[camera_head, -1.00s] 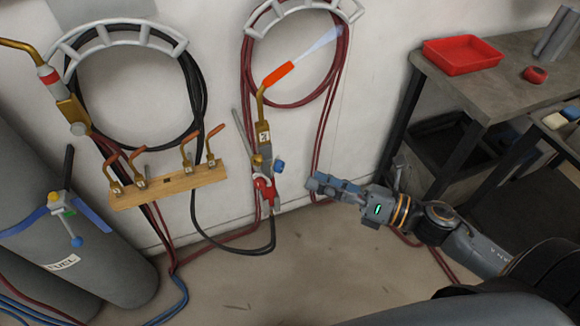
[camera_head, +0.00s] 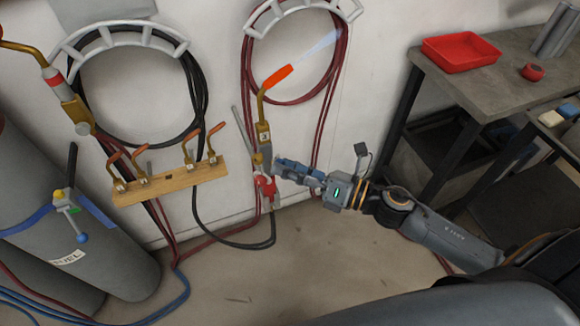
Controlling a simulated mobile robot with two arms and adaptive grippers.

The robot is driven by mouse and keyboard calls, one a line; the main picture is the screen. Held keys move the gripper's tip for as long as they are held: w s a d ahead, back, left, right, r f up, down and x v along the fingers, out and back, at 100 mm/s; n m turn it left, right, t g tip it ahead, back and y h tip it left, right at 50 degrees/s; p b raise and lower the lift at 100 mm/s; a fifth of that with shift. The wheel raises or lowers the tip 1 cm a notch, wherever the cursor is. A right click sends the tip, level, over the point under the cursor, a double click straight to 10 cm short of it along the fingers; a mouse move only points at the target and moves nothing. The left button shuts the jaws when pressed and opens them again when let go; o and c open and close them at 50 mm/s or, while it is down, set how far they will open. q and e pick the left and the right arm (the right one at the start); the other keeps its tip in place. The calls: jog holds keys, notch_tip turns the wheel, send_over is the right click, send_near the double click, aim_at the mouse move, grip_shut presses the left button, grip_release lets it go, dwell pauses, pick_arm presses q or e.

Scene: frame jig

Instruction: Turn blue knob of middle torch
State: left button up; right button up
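The middle torch (camera_head: 264,135) stands upright against the wall, with a brass neck, an orange-hot tip and a pale flame pointing up to the right. Red fittings (camera_head: 266,187) show at its lower end. My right gripper (camera_head: 283,169) reaches in from the right, its fingertips at the right side of the torch body where the blue knob sits. The knob is hidden by or blends with the blue-grey fingers, so I cannot tell whether they touch or grip it. My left gripper is not in view.
A wooden rack (camera_head: 171,184) with copper-coloured torch tips is left of the torch. Grey cylinders (camera_head: 100,247) stand farther left. Red hoses (camera_head: 245,75) hang behind the torch. A workbench (camera_head: 500,75) with a red tray (camera_head: 461,52) is at right. The floor in front is mostly clear.

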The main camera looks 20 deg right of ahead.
grip_shut()
jog(key=shift+m, duration=0.4)
jog(key=shift+m+p, duration=2.8)
jog(key=shift+m, duration=1.7)
jog(key=shift+o, duration=1.6)
grip_release()
